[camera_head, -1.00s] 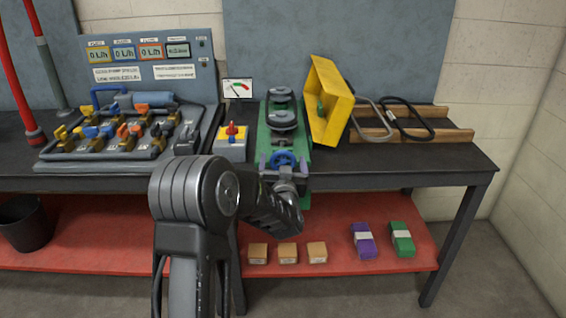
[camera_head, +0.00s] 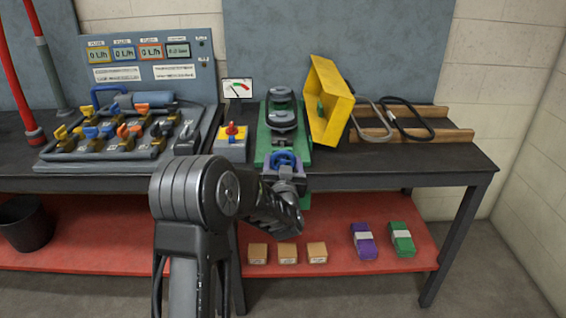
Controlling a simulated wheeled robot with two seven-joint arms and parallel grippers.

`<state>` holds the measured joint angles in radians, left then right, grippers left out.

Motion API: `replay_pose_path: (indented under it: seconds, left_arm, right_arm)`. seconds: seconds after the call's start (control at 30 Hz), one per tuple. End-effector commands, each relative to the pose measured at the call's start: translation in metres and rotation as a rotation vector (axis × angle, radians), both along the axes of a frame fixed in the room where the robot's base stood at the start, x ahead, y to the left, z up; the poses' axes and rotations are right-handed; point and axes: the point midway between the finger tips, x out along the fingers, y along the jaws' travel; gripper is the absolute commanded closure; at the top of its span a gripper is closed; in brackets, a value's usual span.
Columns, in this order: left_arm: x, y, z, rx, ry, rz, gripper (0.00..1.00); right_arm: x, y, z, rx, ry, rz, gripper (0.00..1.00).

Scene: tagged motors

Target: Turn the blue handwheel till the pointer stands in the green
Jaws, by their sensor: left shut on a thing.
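The blue handwheel (camera_head: 283,158) sits at the front end of the green machine base (camera_head: 262,148) on the bench. My left gripper (camera_head: 284,170) reaches it from the front and is shut on it; the fingers hide part of the wheel. The gauge (camera_head: 237,88) is a small white dial behind the machine, with green and red on its scale. Its thin pointer is too small to read surely. My right gripper is not in view.
A yellow guard (camera_head: 328,102) stands open right of the machine. Further left is a valve board (camera_head: 110,163). The bench (camera_head: 400,178) is clear at its front right.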

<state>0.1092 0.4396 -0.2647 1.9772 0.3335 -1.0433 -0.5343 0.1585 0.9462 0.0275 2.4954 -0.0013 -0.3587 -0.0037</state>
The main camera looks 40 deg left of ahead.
Motion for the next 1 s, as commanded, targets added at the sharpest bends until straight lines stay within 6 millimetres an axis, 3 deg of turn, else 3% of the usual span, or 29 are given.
replay_pose_path:
  seconds: [1.0]
  left_arm:
    - [0.001, -0.002, 0.000, 0.421, 0.320, -0.001, 0.71]
  right_arm:
    - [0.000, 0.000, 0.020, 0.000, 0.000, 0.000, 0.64]
